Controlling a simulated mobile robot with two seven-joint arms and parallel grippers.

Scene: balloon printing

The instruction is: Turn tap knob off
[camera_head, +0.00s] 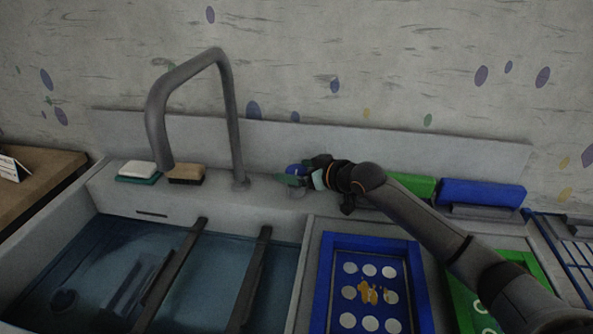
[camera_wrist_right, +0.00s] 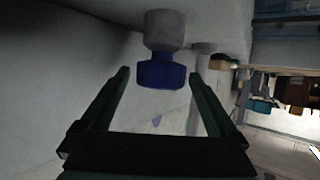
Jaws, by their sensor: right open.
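The grey tap (camera_head: 228,120) stands at the back of the sink, its spout arching to the left over the basin. A blue tap knob (camera_head: 294,169) sits on the ledge to the right of the tap, partly hidden by my right gripper (camera_head: 292,180). In the right wrist view the blue knob (camera_wrist_right: 161,74) hangs from a grey round stem, between the two dark green fingers of my right gripper (camera_wrist_right: 160,82). The fingers stand apart on either side of it, with gaps showing. My left gripper is not in view.
The sink basin (camera_head: 75,235) holds water, with two dark bars across it. A sponge (camera_head: 138,169) and a brush (camera_head: 186,174) lie on the ledge at left. A blue tray (camera_head: 345,242) with white discs, a green frame (camera_head: 462,300) and green and blue blocks (camera_head: 482,193) are at right.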

